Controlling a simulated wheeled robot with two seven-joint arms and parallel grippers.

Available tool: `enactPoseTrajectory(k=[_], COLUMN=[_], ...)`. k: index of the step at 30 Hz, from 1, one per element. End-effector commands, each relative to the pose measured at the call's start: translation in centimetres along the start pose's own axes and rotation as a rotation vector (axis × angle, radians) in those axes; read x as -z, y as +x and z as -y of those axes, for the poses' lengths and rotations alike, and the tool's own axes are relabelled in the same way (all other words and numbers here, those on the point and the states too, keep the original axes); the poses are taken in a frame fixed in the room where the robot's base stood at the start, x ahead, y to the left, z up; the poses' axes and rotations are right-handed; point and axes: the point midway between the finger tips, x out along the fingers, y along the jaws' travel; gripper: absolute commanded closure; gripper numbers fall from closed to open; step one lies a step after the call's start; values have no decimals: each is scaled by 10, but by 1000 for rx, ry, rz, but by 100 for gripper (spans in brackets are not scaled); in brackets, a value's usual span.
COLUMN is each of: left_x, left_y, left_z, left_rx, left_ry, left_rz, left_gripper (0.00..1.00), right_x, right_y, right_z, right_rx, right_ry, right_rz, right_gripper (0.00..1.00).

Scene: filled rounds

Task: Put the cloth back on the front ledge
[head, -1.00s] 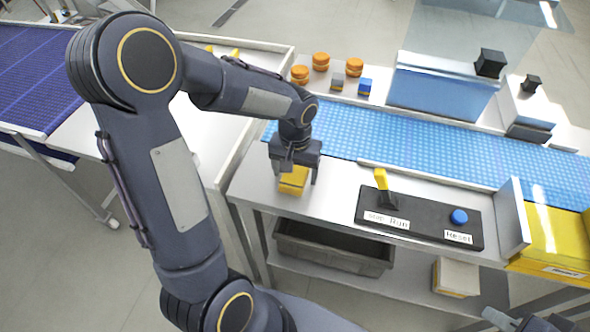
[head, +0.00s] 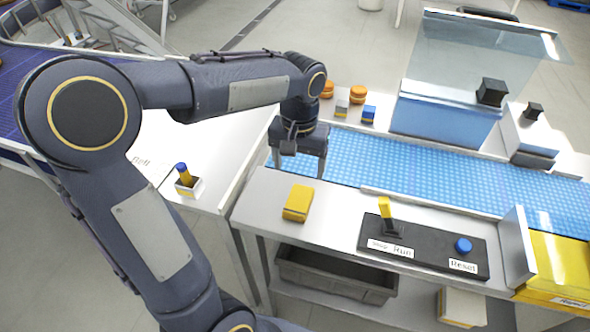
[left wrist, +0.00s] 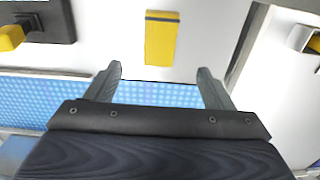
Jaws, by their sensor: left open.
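The yellow folded cloth (head: 298,203) lies flat on the white front ledge (head: 262,213), left of the black control panel. It also shows in the left wrist view (left wrist: 162,40), beyond my fingertips and apart from them. My left gripper (head: 297,170) is open and empty. It is above the left end of the blue belt, behind the cloth. In the left wrist view its two fingers (left wrist: 158,75) are spread wide with nothing between them. My right gripper is not in view.
A black panel (head: 370,240) with a yellow lever (head: 385,208) and a blue button (head: 463,245) sits right of the cloth. Behind runs the blue belt (head: 420,165). A grey bin (head: 335,277) is on the shelf below. A yellow box (head: 555,262) stands at right.

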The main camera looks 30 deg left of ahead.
Motion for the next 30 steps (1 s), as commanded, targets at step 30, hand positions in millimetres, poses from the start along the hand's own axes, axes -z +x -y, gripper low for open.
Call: enactPoseTrajectory(k=[30], left_x=[-173], left_y=[4], left_z=[-2], left_rx=[-416], left_ry=[84], left_rz=[-423], left_gripper=[24], right_x=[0], right_y=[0], right_z=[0], right_rx=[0], right_ry=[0], right_rz=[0], right_gripper=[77])
